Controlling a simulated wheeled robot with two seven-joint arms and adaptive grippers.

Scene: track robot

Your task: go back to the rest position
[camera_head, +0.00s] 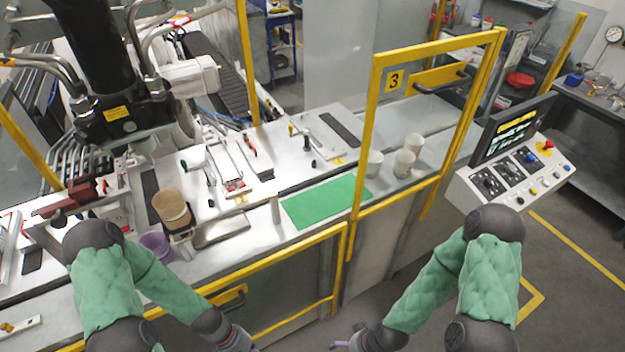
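My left arm, in a green padded sleeve, comes in from the lower left. Its gripper (250,347) is at the bottom edge, in front of the yellow-framed guard, and is mostly cut off. My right arm, in the same green sleeve, comes in from the lower right. Its gripper (340,346) is also at the bottom edge, mostly cut off, over the floor. Neither gripper touches the bench or anything on it in this view. I cannot see whether the fingers are open or shut.
A bench holds a green mat (327,201), a tan cup (172,209), a purple cup (156,246) and several pale cups (404,163). A yellow guard frame (368,150) marked 3 stands at its front. A control panel (508,170) stands right. Floor is clear at lower right.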

